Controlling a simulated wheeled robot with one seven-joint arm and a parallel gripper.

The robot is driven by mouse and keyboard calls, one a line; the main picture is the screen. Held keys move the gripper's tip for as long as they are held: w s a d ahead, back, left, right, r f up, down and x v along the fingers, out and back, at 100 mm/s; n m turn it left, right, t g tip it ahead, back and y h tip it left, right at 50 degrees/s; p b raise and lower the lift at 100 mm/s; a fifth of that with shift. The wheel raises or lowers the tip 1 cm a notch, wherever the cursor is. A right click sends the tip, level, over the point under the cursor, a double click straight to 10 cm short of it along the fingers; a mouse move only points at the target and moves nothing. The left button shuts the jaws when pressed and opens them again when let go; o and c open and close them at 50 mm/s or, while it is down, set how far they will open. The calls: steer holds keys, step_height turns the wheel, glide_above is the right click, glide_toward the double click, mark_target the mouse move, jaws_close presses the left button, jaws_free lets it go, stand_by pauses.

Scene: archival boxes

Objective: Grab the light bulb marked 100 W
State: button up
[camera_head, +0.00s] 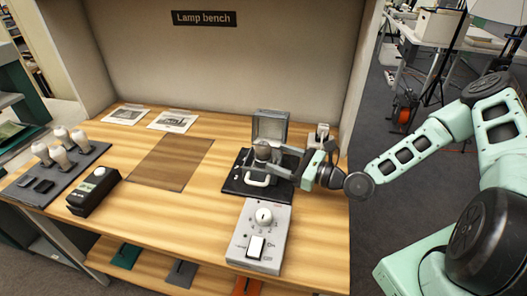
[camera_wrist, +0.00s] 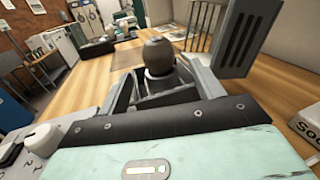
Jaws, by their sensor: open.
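Several pale bulbs (camera_head: 62,150) stand in a dark rack at the left of the bench; no wattage marking is readable on them. A dark, rounded bulb-like object (camera_head: 262,150) stands at the black fixture (camera_head: 240,187) in front of a raised grey cover (camera_head: 270,126). My gripper (camera_head: 270,160) is at this fixture, reaching in from the right. In the wrist view the dark object (camera_wrist: 159,55) shows between my open fingers (camera_wrist: 160,82). I cannot tell whether they touch it. Its lower part is hidden, and no marking on it is readable.
A grey control box (camera_head: 258,238) with a knob and switch stands at the front. A black device (camera_head: 95,190) sits beside the rack (camera_head: 45,190). A brown mat (camera_head: 170,163) and two papers (camera_head: 173,121) lie on the bench. A small white item (camera_head: 322,132) is at back right.

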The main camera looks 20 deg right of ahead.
mark_target(265, 152)
steer(key=p+x, duration=0.1)
steer(key=x, duration=0.1)
steer(key=p+x, duration=0.1)
steer(key=x, duration=0.2)
steer(key=shift+s+r, duration=0.1)
steer(key=shift+r, duration=0.15)
steer(key=shift+w+a, duration=0.25)
steer(key=shift+w, duration=0.05)
steer(key=shift+f, duration=0.1)
steer(key=c, duration=1.1)
steer(key=shift+o, duration=0.2)
